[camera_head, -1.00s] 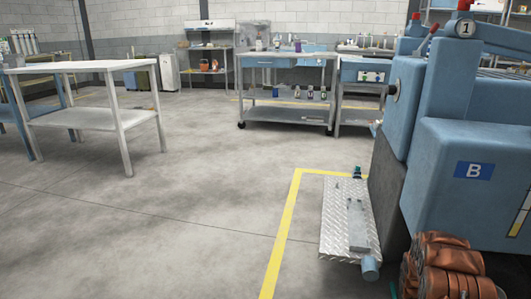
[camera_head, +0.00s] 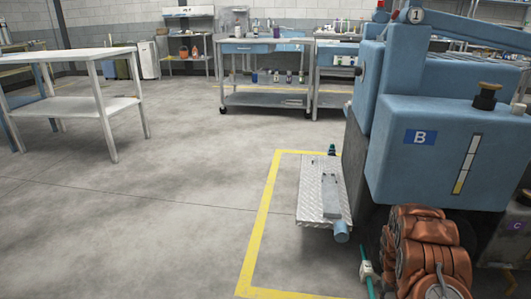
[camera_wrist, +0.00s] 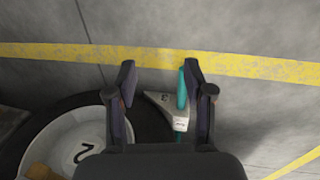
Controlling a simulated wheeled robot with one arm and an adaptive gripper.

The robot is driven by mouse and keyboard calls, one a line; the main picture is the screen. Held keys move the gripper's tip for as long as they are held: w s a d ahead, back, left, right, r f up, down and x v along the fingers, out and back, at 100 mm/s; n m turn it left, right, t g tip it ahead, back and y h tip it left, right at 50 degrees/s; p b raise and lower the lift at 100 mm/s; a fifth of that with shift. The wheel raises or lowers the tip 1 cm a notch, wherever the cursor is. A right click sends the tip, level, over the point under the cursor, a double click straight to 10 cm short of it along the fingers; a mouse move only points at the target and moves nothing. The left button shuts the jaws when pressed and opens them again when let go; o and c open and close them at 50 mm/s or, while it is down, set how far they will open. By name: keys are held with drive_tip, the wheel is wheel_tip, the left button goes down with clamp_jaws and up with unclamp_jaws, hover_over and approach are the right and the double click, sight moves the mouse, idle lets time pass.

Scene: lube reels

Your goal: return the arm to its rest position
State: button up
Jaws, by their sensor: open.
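My gripper (camera_wrist: 160,80) shows in the wrist view with its two dark fingers well apart, and nothing is clamped between them. A teal rod-like piece (camera_wrist: 181,92) with a grey wedge-shaped part (camera_wrist: 168,108) appears beside the inner side of the right finger. I cannot tell how far below the finger it is. In the head view a teal hose with a white fitting (camera_head: 367,271) hangs at the lower right.
A blue machine marked B (camera_head: 420,137) stands at the right, with a metal tread plate (camera_head: 318,190) beside it. Tables (camera_head: 75,105) stand farther back. The middle floor is open.

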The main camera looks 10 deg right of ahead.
drive_tip(key=s+a+r+p, duration=0.2)
drive_tip(key=a+r+p, duration=0.4)
drive_tip(key=r, duration=1)
drive_tip(key=s+a+r+p, duration=0.2)
drive_tip(key=a+r+p, duration=0.4)
drive_tip(key=r, duration=0.9)
drive_tip(key=s+a+r+p, duration=0.2)
drive_tip(key=a+r+p, duration=0.4)
drive_tip(key=r, duration=1)
drive_tip(key=s+a+r+n+p, duration=0.1)
drive_tip(key=s+a+r+p, duration=0.5)
drive_tip(key=r, duration=0.4)
drive_tip(key=s+a+r+n+y+p, duration=0.1)
drive_tip(key=s+a+r+p, duration=0.5)
drive_tip(key=s+r+p, duration=0.2)
drive_tip(key=s+a+r+n+g+y+p, duration=0.1)
drive_tip(key=s+a+r+p, duration=0.6)
drive_tip(key=s+r, duration=0.3)
wheel_tip(320, 180, up, 4)
drive_tip(key=shift+s+f, duration=0.15)
drive_tip(key=shift+s, duration=0.05)
drive_tip(key=shift+s+a+n, duration=0.2)
drive_tip(key=shift+s+n, duration=0.1)
drive_tip(key=shift+s, duration=0.2)
drive_tip(key=shift+c, duration=0.2)
